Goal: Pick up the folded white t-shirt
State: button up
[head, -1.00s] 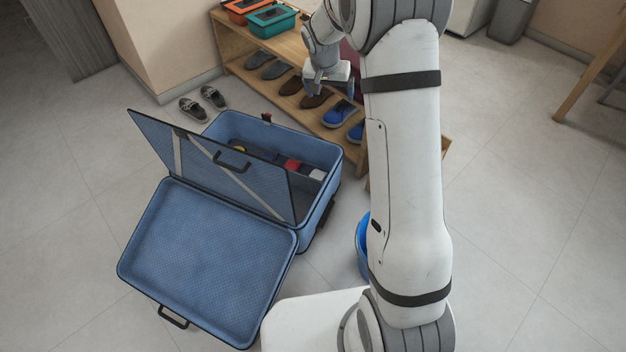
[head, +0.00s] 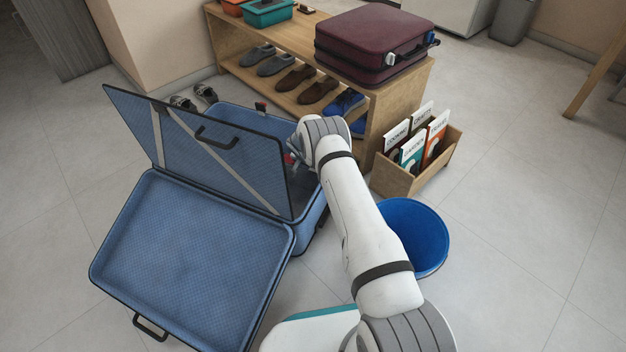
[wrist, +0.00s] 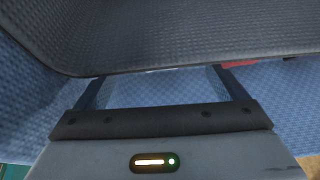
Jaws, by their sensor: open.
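The open blue suitcase (head: 318,218) stands on the floor, and my arm reaches down into its far half. My gripper (wrist: 158,84) is open in the wrist view, its two dark fingers apart with only blue suitcase surface showing between them. A thin pale sliver (wrist: 160,71) shows just past the fingertips; I cannot tell whether it is the folded white t-shirt. A red item (wrist: 240,64) lies beyond the right finger. In the head view the raised mesh flap and my arm hide my gripper and most of the suitcase contents.
The raised mesh flap (head: 185,160) stands close to my arm; a dark textured surface (wrist: 190,35) fills the top of the wrist view.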

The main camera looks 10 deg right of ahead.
jog(key=b+x, duration=0.4)
jog(key=x, duration=0.3)
jog(key=shift+s, duration=0.1)
jog(key=shift+r, duration=0.1)
jog(key=c, duration=1.2)
jog(key=shift+o, duration=0.2)
jog(key=shift+r, duration=0.15)
